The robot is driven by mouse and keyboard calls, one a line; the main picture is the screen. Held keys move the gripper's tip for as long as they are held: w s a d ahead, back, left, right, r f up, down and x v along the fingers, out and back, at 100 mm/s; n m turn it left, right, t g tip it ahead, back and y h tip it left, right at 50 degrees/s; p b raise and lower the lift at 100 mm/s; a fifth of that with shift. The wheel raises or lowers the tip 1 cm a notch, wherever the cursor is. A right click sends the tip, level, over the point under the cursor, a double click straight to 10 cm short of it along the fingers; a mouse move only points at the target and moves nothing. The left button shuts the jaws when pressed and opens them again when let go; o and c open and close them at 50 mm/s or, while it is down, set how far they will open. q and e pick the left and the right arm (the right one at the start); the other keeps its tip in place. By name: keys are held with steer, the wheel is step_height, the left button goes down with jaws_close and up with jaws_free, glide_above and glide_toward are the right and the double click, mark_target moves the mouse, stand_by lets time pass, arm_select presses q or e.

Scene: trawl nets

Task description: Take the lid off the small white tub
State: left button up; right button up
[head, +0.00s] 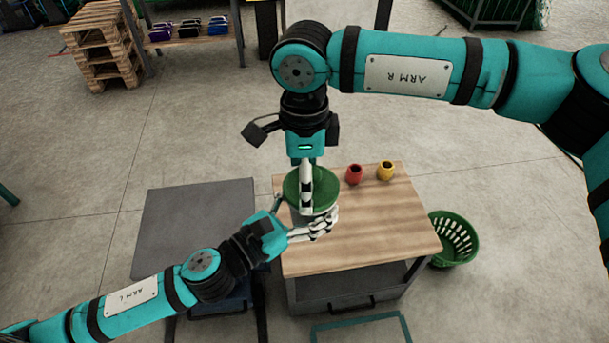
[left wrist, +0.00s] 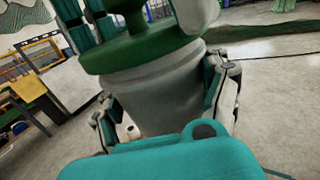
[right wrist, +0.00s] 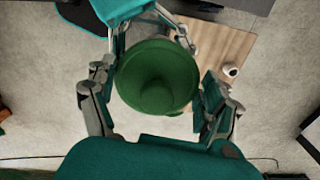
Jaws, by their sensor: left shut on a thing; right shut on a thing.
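The small white tub (left wrist: 168,98) stands upright at the left side of the wooden-topped table. In the head view it is mostly hidden by my left gripper (head: 322,228), whose fingers are closed around its side. The green lid (head: 325,192) has a raised knob, seen from above in the right wrist view (right wrist: 160,92). My right gripper (head: 306,187) points straight down from above, with its fingers on either side of the lid, shut on it. In the left wrist view, the lid sits at the tub's rim, slightly tilted in the picture; I cannot tell whether a gap separates them.
A red jar (head: 355,175) and a yellow jar (head: 386,171) stand at the table's back. The table's (head: 390,228) right and front are clear. A green basket (head: 437,257) stands on the floor to the right. A dark grey surface (head: 190,222) lies left of the table.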

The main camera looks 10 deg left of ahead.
steer(key=shift+c, duration=1.1)
steer(key=shift+r, duration=0.2)
steer(key=shift+r, duration=0.9)
